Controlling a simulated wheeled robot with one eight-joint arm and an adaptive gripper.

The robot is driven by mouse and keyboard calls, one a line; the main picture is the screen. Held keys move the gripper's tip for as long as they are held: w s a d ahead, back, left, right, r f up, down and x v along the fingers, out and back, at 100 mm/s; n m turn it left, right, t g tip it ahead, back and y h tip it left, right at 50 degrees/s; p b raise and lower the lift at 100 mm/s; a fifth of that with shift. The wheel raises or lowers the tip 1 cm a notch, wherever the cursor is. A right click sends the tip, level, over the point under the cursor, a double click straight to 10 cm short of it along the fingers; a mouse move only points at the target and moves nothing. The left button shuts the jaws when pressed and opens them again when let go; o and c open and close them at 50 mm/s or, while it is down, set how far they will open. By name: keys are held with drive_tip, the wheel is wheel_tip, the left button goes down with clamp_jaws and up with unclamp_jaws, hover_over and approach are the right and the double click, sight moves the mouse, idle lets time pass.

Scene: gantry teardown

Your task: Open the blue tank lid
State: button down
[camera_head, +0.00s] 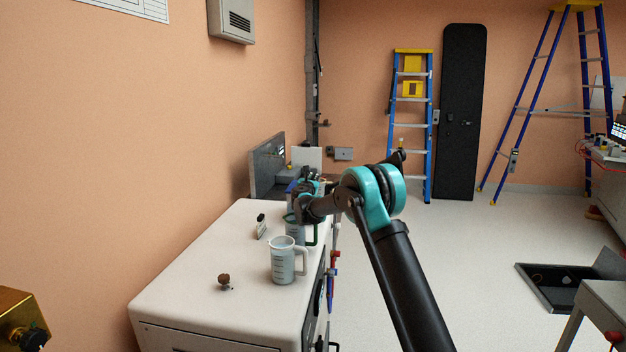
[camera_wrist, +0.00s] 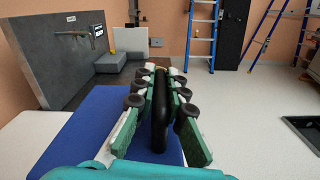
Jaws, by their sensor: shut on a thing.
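The blue tank lid (camera_wrist: 82,130) is a flat blue panel under my gripper in the wrist view. A black bar-like handle (camera_wrist: 160,120) stands between my fingers over the blue panel. My gripper (camera_wrist: 162,74) is shut on this handle, with green finger pads on both sides of it. In the head view my gripper (camera_head: 304,184) is at the far end of the white counter, and only a small bit of blue (camera_head: 291,186) shows beside it. My arm and gripper hide most of the tank there.
The white counter (camera_head: 190,290) holds a measuring jug (camera_head: 283,262), a second jug with a green handle (camera_head: 294,230), a small bottle (camera_head: 261,227) and a brown knob-like item (camera_head: 224,281). A grey upright panel (camera_wrist: 60,55) stands beyond the lid at left. Open floor lies right.

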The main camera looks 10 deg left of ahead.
drive_tip(key=shift+a+r, duration=0.1)
drive_tip(key=shift+r, duration=0.05)
drive_tip(key=shift+a+r+n, duration=0.4)
drive_tip(key=shift+r+n, duration=0.25)
drive_tip(key=shift+n, duration=0.25)
drive_tip(key=a+r+n, duration=0.1)
drive_tip(key=a+n, duration=0.5)
drive_tip(key=a, duration=0.1)
drive_tip(key=a+r+n, duration=0.2)
drive_tip(key=a+n, duration=0.4)
drive_tip(key=a, duration=0.2)
drive_tip(key=shift+w+a+r, duration=0.2)
drive_tip(key=shift+a+r, duration=0.05)
drive_tip(key=shift+a, duration=0.05)
